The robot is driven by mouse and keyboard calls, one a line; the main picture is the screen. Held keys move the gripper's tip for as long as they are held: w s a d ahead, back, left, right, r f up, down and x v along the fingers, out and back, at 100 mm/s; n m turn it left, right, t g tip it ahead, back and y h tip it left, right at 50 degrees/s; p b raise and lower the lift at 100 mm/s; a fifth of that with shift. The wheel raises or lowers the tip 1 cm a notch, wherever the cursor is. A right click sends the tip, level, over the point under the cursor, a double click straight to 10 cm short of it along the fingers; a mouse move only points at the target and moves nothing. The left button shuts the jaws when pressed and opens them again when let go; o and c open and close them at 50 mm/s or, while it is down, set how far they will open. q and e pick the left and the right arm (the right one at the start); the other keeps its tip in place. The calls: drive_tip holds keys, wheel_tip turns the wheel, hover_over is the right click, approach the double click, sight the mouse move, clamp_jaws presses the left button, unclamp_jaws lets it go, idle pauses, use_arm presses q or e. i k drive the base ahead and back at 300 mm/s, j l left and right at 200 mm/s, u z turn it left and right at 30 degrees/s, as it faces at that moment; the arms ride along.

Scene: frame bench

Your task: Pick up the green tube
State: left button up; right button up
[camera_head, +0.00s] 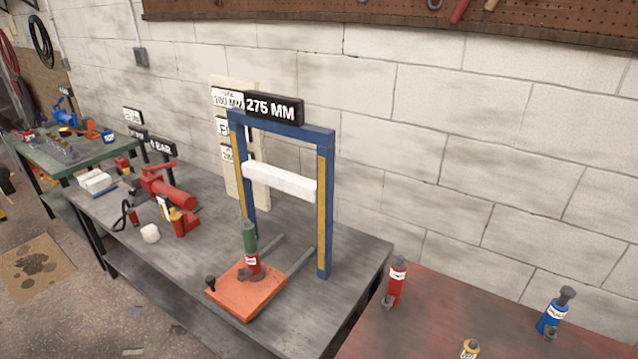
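The green tube (249,238) stands upright on top of a small red bottle jack (252,264) with a white label. The jack stands on an orange plate (245,300) at the foot of a blue frame (326,230). A white crossbar (280,181) spans the frame above and behind the tube. Neither of my grippers shows in the head view.
The red-brown bench (420,320) at right holds a red jack (396,283) and a blue jack (553,315). A 275 MM sign (274,107) tops the frame.

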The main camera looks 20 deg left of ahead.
sight(249, 229)
drive_tip(key=z, duration=0.8)
drive_tip(key=u, duration=1.85)
